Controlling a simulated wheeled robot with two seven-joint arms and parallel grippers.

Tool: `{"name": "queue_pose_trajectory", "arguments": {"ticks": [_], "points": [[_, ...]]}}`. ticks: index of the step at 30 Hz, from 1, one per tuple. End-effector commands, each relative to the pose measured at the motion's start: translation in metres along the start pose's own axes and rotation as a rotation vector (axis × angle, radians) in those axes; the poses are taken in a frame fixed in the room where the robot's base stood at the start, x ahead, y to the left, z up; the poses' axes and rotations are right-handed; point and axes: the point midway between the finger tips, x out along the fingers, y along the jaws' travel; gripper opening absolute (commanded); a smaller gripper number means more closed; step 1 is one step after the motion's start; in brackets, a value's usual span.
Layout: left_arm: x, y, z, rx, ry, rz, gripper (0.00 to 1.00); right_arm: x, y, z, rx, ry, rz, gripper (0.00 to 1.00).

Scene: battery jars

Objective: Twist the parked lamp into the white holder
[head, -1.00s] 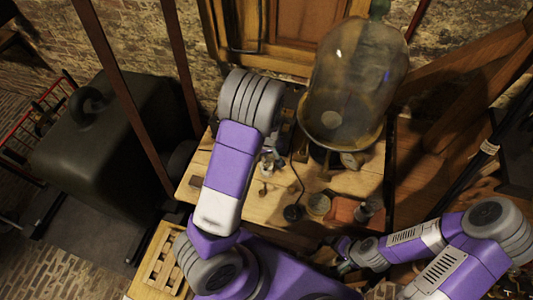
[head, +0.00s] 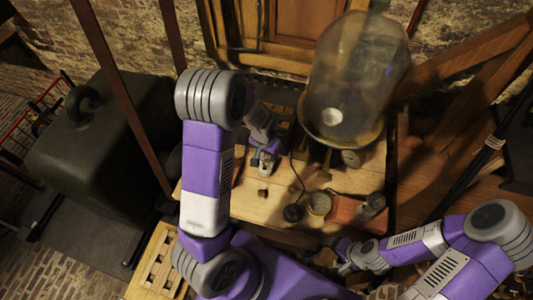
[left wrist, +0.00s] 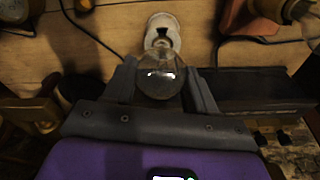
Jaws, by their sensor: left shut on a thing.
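My left gripper (left wrist: 162,88) is shut on the lamp (left wrist: 160,73), a clear round glass bulb between its two grey fingers. The white holder (left wrist: 163,24) is just beyond the bulb in the left wrist view, in line with it.
A large glass jar (head: 352,75) stands at the back right of the wooden table (head: 240,205). A black round piece (head: 293,213), a brass round piece (head: 319,204) and a red-brown block (head: 345,210) lie near the front right. A dark cable runs across the table.

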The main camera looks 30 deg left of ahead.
Motion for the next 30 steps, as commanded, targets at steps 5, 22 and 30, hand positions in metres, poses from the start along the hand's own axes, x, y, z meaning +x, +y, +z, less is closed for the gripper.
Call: {"name": "queue_pose_trajectory", "arguments": {"ticks": [5,22,30], "points": [[0.003,-0.002,0.001,0.236,-0.001,0.03,0.19,0.012,0.007,-0.001,0.007,-0.004,0.007,0.77],[0.005,-0.004,0.0,0.461,-0.017,0.073,0.19,0.01,0.006,0.0,0.011,-0.006,0.008,0.77],[0.006,-0.006,-0.003,0.774,-0.042,0.142,0.2,0.0,0.003,0.001,0.015,-0.01,0.012,0.77]]}}
